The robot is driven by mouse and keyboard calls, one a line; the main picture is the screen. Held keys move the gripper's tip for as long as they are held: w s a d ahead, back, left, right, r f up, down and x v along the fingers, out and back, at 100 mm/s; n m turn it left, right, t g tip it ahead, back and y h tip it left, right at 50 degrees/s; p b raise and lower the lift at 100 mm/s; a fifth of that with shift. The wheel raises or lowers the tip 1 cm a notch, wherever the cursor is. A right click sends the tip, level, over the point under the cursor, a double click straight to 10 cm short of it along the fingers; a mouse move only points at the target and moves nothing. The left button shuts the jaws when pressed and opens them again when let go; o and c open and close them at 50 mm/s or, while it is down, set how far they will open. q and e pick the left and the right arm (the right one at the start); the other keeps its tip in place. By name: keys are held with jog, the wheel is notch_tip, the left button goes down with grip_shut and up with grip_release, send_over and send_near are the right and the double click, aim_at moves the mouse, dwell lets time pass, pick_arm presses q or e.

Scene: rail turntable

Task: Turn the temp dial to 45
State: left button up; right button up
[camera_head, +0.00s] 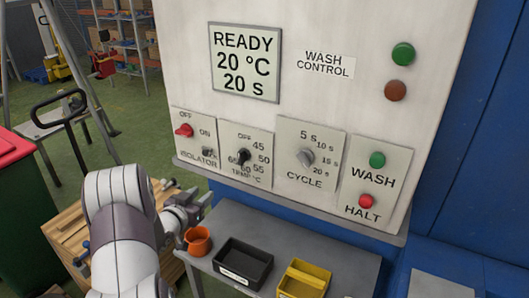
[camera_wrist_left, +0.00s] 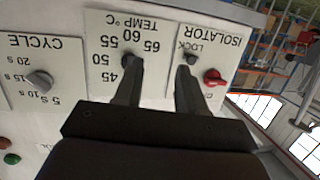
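The temp dial (camera_head: 243,157) is a small dark knob on a white plate marked OFF, 45, 50, 55, 60 and 65. Its exact pointer setting is too small to read. My left gripper (camera_head: 203,200) is low and left of the dial in the head view, apart from the panel. In the upside-down left wrist view the gripper (camera_wrist_left: 158,82) is open with nothing between its fingers. One fingertip overlaps the temp dial (camera_wrist_left: 128,59) there and partly hides it; contact cannot be told. The display (camera_head: 245,63) reads READY, 20 °C, 20 S. My right gripper is not in view.
The isolator switch (camera_head: 184,130) and cycle knob (camera_head: 305,157) flank the dial. The wash button (camera_head: 377,160) and halt button (camera_head: 366,201) are at right. Below stand an orange cup (camera_head: 197,241), a black tray (camera_head: 243,264) and a yellow tray (camera_head: 304,280) on a grey shelf.

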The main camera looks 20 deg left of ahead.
aim_at(239, 156)
pick_arm(q)
jog(key=w+d+r+m+t+h, duration=0.1)
jog(key=w+d+r+t+h, duration=0.2)
jog(key=d+r, duration=0.15)
jog(key=shift+y, duration=0.3)
jog(key=w+p, duration=0.1)
jog(key=w, duration=0.2)
jog(key=w+p, duration=0.1)
jog(key=w, duration=0.3)
jog(key=w+p, duration=0.1)
jog(key=w, duration=0.2)
jog(key=shift+w+r, duration=0.2)
jog(key=shift+r, duration=0.15)
jog(key=shift+w+d, duration=0.15)
jog(key=shift+w, duration=0.3)
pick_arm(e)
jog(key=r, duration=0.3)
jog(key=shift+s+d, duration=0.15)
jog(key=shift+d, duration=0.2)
pick_arm(q)
jog(key=shift+c, duration=0.3)
grip_shut()
